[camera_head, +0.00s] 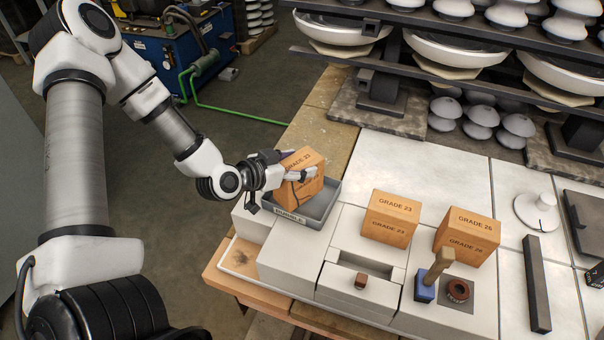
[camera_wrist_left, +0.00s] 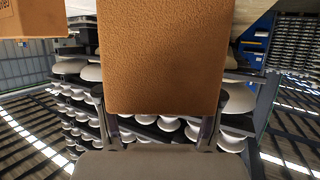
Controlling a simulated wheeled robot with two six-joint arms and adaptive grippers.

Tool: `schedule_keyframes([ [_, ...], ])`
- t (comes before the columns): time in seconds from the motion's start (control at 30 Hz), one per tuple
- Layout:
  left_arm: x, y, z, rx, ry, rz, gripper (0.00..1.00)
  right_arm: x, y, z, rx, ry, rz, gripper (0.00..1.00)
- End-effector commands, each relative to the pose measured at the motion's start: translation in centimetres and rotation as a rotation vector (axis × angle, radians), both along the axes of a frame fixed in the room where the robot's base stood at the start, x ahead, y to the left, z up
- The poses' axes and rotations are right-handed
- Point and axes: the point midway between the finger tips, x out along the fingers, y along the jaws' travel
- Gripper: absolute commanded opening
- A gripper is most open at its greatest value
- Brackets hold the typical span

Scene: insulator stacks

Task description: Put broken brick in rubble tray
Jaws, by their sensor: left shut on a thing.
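My left gripper (camera_head: 300,166) is shut on an orange brick (camera_head: 305,188) marked GRADE 23. A dark crack line shows on the brick's front face. The brick is over the grey rubble tray (camera_head: 329,202), within its rim as seen from the head; I cannot tell whether it touches the tray floor. The tray's label on the front wall is partly legible. In the left wrist view the held brick (camera_wrist_left: 160,60) fills the upper middle, between the two fingers (camera_wrist_left: 160,132). My right gripper is not in view.
Shelves of white insulators (camera_head: 447,48) stand behind.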

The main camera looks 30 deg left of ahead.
Motion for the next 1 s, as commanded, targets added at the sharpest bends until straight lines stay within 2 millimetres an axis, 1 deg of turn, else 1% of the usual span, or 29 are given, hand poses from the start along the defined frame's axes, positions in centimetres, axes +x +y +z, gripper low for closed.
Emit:
schedule_keyframes([
  [0.03, 0.8, 0.1, -0.1, 0.006, -0.003, -0.002, 0.00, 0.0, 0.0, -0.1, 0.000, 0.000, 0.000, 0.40],
  [0.1, 1.6, 0.1, -0.1, 0.004, -0.002, -0.002, 0.00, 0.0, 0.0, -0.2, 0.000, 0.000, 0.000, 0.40],
  [0.2, 2.1, 0.1, -0.2, 0.001, -0.002, -0.002, 0.00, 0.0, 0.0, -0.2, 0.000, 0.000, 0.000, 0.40],
  [0.27, 2.2, 0.1, -0.3, 0.001, -0.001, 0.000, 0.00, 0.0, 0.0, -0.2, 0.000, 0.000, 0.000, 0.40],
  [0.3, 2.2, 0.1, -0.6, 0.001, 0.001, 0.000, 0.00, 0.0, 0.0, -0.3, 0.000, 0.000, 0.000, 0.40],
  [0.4, 2.1, 0.1, -2.4, 0.002, 0.004, -0.001, 0.00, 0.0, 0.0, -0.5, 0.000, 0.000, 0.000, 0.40],
  [0.5, 2.1, 0.1, -3.6, 0.001, 0.001, -0.001, 0.00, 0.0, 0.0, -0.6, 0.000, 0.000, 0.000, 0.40],
  [0.73, 2.2, 0.1, -3.7, -0.001, -0.003, -0.001, 0.00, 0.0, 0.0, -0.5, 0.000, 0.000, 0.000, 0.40],
  [0.87, 2.1, 0.1, -4.1, -0.001, -0.002, -0.001, 0.00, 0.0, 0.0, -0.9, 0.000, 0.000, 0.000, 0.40],
  [0.9, 2.1, 0.1, -4.1, 0.000, 0.000, -0.001, 0.77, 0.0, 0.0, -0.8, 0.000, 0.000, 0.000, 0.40],
  [0.93, 2.1, 0.1, -4.0, 0.000, 0.000, -0.001, 0.87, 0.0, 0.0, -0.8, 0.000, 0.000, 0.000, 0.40],
  [0.97, 2.1, 0.1, -4.0, 0.000, 0.000, -0.001, 0.91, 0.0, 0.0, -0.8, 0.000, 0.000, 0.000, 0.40],
  [1.0, 2.1, 0.1, -4.0, -0.001, 0.000, -0.001, 0.91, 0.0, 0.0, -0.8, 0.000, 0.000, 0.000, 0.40],
])
